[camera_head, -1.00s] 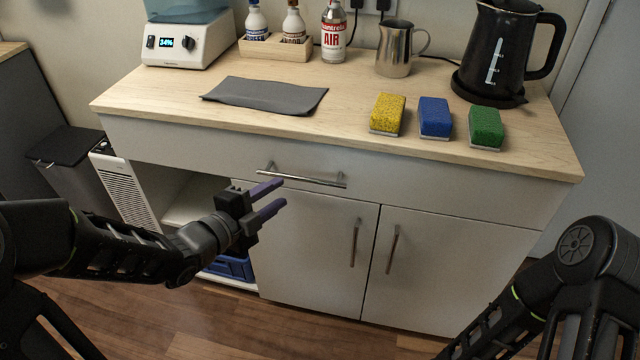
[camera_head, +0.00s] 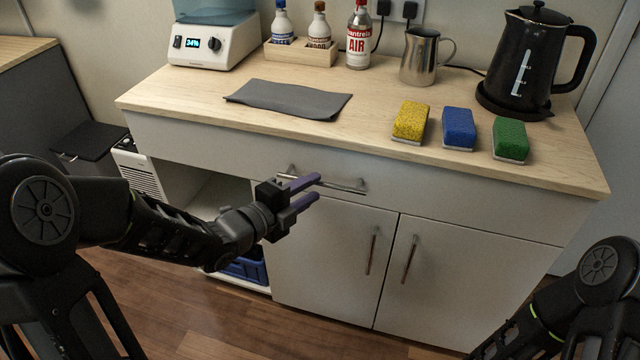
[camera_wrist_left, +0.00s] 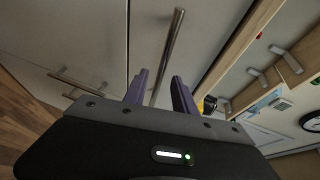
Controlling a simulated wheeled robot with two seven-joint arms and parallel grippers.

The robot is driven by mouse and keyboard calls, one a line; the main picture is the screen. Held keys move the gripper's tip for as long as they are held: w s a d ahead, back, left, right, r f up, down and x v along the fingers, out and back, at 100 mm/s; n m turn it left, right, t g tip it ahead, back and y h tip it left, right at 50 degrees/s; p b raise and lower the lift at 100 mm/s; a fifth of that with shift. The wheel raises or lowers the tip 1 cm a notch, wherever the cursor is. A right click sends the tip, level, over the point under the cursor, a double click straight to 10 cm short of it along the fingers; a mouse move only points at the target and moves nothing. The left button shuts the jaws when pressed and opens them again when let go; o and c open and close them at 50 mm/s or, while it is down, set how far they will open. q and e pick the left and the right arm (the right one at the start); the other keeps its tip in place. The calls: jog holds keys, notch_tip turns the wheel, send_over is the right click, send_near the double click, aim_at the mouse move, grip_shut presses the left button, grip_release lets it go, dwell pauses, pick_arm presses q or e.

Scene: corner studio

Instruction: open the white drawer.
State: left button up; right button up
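The white drawer (camera_head: 440,198) is the wide front under the wooden counter top, and it looks shut, flush with the cabinet. Its metal bar handle (camera_head: 345,187) runs across the front. My left gripper (camera_head: 318,186) is open, with purple fingers at the left half of the handle, partly covering it. In the left wrist view, the handle (camera_wrist_left: 172,45) runs between the two fingers of the left gripper (camera_wrist_left: 160,76), with gaps on both sides. I cannot tell how deep the bar sits between them. My right gripper is out of view; only part of that arm shows.
Below the drawer are two cabinet doors (camera_head: 335,240) with upright handles, and an open shelf on the left with a blue crate (camera_head: 245,268). The counter (camera_head: 215,105) holds a grey cloth (camera_head: 290,99), sponges (camera_head: 458,128), a jug (camera_head: 421,58) and a kettle (camera_head: 520,60).

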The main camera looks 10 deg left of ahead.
aim_at(318, 184)
pick_arm(q)
jog(key=shift+x, duration=1.8)
grip_shut()
